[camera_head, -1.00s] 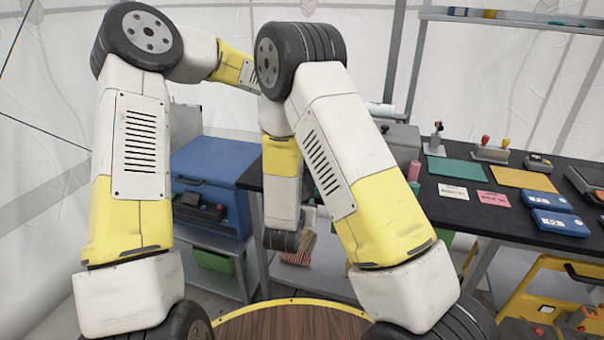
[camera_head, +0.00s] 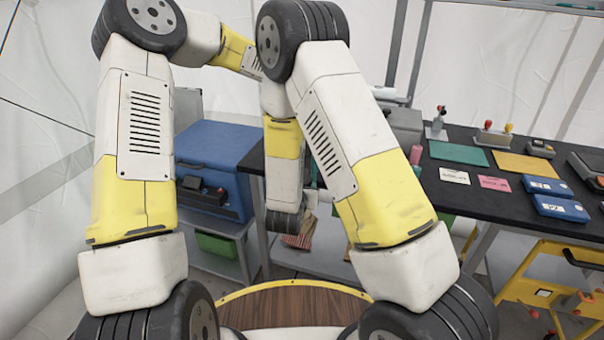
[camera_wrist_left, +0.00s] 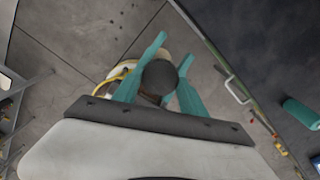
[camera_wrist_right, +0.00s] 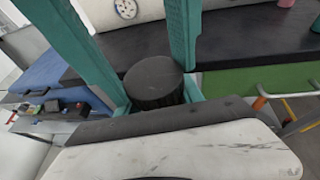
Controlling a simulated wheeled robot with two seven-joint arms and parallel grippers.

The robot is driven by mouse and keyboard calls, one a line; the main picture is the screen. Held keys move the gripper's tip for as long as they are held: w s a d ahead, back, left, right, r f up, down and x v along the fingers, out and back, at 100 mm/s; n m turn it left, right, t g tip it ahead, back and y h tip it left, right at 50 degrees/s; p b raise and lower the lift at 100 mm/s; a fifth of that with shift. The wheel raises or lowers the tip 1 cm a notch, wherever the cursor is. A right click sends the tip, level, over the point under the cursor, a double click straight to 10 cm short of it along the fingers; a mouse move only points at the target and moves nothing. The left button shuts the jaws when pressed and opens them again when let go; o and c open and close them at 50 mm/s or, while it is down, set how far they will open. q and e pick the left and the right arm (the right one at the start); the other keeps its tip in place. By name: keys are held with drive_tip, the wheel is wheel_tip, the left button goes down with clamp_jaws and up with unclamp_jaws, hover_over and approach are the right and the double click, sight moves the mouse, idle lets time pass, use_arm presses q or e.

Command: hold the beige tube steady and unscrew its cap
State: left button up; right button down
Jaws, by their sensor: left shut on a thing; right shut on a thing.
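In the left wrist view, my left gripper (camera_wrist_left: 172,62) has its teal fingers shut on either side of a thing with a dark round end, which I take to be the beige tube (camera_wrist_left: 160,77). Little of its body shows. In the right wrist view, my right gripper (camera_wrist_right: 128,35) is shut on a black, short, round piece, which looks like the cap (camera_wrist_right: 153,80), set low between the teal fingers. The fingertips run out of that frame.
A black workbench (camera_head: 560,225) with a green mat (camera_head: 458,152), a yellow mat (camera_head: 524,165) and blue boxes (camera_head: 562,207) stands at the right. A blue case (camera_head: 215,160) sits on a shelf at the left. A yellow frame (camera_head: 545,290) stands at lower right.

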use_arm(q)
drive_tip(key=n, duration=0.2)
drive_tip(key=d+n, duration=0.1)
drive_tip(key=n, duration=0.1)
drive_tip(key=shift+w+r+n, duration=0.1)
drive_tip(key=shift+r+n, duration=0.05)
drive_tip(key=shift+n, duration=0.25)
drive_tip(key=n, duration=0.2)
drive_tip(key=shift+n, duration=0.4)
drive_tip(key=n, duration=0.5)
drive_tip(key=shift+w+a, duration=0.1)
drive_tip(key=n, duration=0.2)
drive_tip(key=shift+n, duration=0.4)
drive_tip(key=n, duration=0.5)
drive_tip(key=shift+a, duration=0.1)
drive_tip(key=n, duration=0.2)
drive_tip(key=shift+w+n, duration=0.1)
drive_tip(key=shift+n, duration=0.3)
drive_tip(key=n, duration=0.6)
drive_tip(key=shift+a, duration=0.2)
drive_tip(key=shift+r, duration=0.1)
